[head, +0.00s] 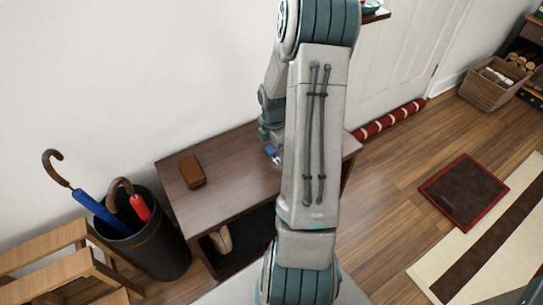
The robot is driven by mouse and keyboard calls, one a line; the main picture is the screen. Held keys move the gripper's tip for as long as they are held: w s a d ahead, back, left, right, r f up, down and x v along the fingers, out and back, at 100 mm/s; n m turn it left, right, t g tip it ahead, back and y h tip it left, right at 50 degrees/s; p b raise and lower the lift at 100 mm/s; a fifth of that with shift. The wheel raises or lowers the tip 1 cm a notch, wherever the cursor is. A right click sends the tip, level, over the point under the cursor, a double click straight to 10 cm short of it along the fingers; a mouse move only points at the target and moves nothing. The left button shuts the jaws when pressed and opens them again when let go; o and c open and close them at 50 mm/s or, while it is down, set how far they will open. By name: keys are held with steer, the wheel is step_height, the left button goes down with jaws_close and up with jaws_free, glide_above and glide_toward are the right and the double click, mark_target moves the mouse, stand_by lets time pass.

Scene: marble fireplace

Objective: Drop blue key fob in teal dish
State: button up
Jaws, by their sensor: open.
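A small blue object, likely the blue key fob (271,151), shows on the dark wooden bench, just left of my arm. My gripper (268,138) is open above the bench, close to the blue object. My arm hides part of this area, so I cannot tell whether they touch. A teal dish (370,5) sits on a small wooden shelf (377,15) at the top edge of the view, right of my arm. It is only partly in frame.
A brown wallet-like item (192,172) lies on the bench (225,190), with shoes (221,240) beneath. A dark umbrella stand (155,245) and wooden slatted furniture (50,265) are at left. A red-striped roll (390,120) lies by the door.

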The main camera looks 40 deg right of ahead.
steer(key=shift+f, duration=0.8)
steer(key=shift+r, duration=0.1)
steer(key=c, duration=1.1)
steer(key=shift+r, duration=0.1)
steer(key=shift+c, duration=0.2)
step_height(320, 180, up, 4)
steer(key=shift+r+p, duration=0.2)
steer(key=shift+p, duration=1)
steer(key=s+d+r+p, duration=0.4)
steer(key=s+d+r, duration=0.25)
steer(key=d, duration=0.25)
steer(key=m, duration=0.9)
glide_toward(274, 153)
steer(key=w+a+r, duration=0.4)
steer(key=a+r, duration=0.2)
steer(key=w+a+r+m, duration=0.25)
steer(key=a+m, duration=0.55)
steer(key=a, duration=0.8)
step_height(274, 153, up, 13)
steer(key=s+p, duration=0.1)
steer(key=p, duration=2.2)
steer(key=shift+s+f, duration=0.2)
steer(key=shift+s, duration=0.1)
